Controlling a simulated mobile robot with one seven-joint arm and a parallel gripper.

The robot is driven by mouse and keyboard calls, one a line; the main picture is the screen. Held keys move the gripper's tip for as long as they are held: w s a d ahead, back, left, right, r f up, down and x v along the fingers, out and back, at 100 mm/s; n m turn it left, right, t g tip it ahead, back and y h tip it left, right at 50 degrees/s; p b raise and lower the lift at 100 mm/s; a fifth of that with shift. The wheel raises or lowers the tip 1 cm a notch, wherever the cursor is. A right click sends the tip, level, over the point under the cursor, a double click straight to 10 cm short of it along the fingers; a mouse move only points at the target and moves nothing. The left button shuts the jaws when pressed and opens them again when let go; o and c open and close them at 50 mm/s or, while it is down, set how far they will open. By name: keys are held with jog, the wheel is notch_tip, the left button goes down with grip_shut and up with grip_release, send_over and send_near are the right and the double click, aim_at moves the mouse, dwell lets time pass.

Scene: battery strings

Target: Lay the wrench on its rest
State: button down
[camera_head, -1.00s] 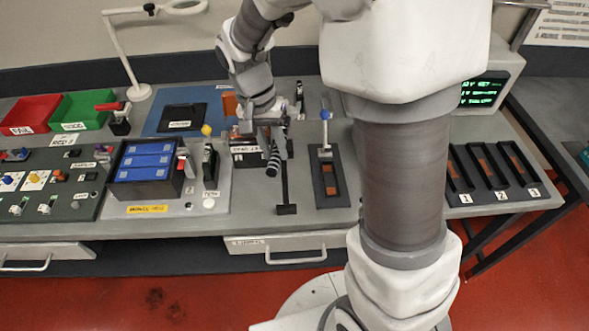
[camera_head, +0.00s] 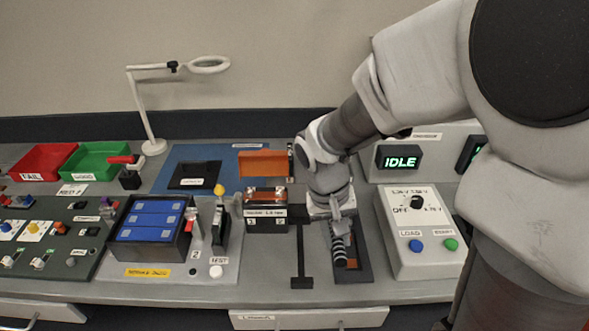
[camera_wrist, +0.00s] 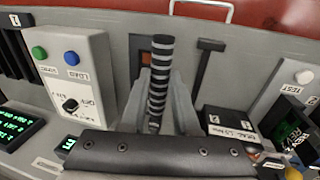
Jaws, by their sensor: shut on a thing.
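The wrench shows as a black-and-grey banded handle (camera_head: 340,246), and in the wrist view as an upright banded handle (camera_wrist: 160,75). My gripper (camera_head: 338,212) is shut on it; the jaws flank its lower part in the wrist view (camera_wrist: 158,118). The wrench's head is hidden. The handle hangs over a dark slotted fixture (camera_head: 363,264) with an orange patch; contact is unclear. To its left a black T-shaped bar (camera_head: 301,258) lies by a labelled black box (camera_head: 265,218). I cannot tell for sure which part is the rest.
A grey control box (camera_head: 425,240) with a knob and blue and green buttons stands close right of my gripper. Left are a blue battery pack (camera_head: 150,219), an upright black device (camera_head: 222,225), and red (camera_head: 45,162) and green (camera_head: 98,161) bins. The front bench strip is mostly clear.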

jog(key=shift+w+a+f+b, duration=0.1)
jog(key=shift+w+a+f, duration=0.3)
jog(key=shift+a+f, duration=0.9)
jog(key=shift+w+a+f+b, duration=0.1)
jog(key=shift+w+a+f, duration=0.25)
jog(key=shift+a+f, duration=0.95)
jog(key=shift+w+a+f+b, duration=0.1)
jog(key=shift+w+a+f, duration=0.3)
jog(key=shift+a+f, duration=0.9)
jog(key=shift+d+f, duration=0.35)
jog(key=shift+f, duration=0.15)
jog(key=c, duration=0.7)
grip_release()
jog(key=shift+o, duration=0.2)
